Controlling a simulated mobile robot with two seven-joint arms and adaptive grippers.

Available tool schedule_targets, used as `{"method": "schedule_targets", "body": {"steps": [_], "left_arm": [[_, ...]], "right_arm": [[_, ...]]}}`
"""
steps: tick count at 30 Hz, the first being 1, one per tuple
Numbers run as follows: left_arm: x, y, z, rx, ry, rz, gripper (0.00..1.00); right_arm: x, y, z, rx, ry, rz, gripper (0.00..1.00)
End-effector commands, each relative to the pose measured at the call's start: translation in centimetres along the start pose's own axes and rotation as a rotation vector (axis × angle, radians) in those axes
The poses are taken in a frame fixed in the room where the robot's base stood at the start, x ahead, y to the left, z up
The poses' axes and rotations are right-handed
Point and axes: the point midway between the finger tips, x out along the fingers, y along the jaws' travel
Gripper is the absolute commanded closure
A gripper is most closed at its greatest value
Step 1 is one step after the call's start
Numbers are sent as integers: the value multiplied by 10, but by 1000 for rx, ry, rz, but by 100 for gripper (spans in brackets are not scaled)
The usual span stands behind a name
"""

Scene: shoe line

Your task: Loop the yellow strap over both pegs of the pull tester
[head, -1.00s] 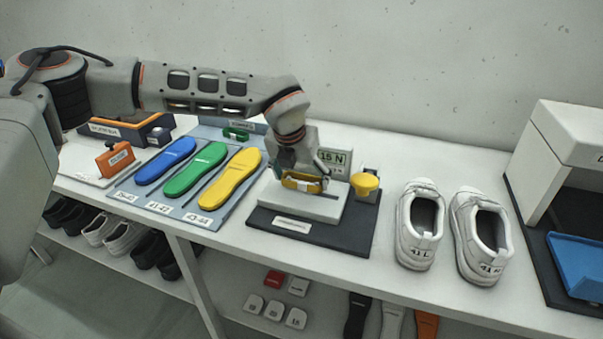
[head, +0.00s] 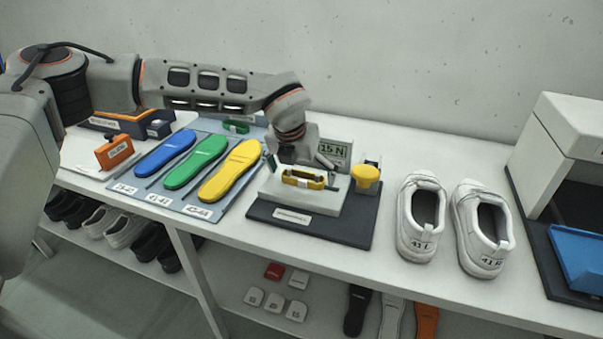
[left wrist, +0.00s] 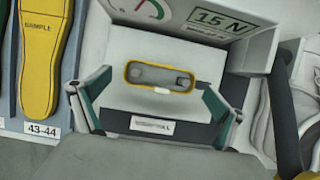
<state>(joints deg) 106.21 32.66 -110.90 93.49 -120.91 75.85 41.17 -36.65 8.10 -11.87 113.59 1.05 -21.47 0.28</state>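The yellow strap (head: 304,180) is a closed loop lying on the white block of the pull tester (head: 325,228). My left gripper (head: 297,162) is just above and behind the strap. Its fingers (left wrist: 157,92) are spread wide on both sides of the strap, apart from it and empty. In the head view the gripper's palm hides part of the tester's back. My right gripper is in neither view.
The tester's display (head: 333,149) reads 15 N, and a yellow knob (head: 366,177) stands at its right. Blue, green and yellow insoles (head: 231,170) lie to the left. White shoes (head: 419,217) stand to the right. A wall closes off the back.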

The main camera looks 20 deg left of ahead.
Motion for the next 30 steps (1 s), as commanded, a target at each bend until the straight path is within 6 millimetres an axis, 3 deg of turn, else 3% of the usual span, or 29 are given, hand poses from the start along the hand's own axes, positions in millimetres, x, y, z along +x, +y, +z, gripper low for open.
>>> {"method": "schedule_targets", "body": {"steps": [5, 18, 24, 30], "left_arm": [[-15, 0, 1, 0, -3, -1, 3], [-98, 0, 1, 0, -4, -2, 3], [-117, 0, 0, 0, -1, 0, 3], [-120, 0, 0, 0, 0, 0, 3]], "right_arm": [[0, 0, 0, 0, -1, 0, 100], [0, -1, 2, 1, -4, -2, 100], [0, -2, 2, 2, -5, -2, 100], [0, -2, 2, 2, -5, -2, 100]]}}
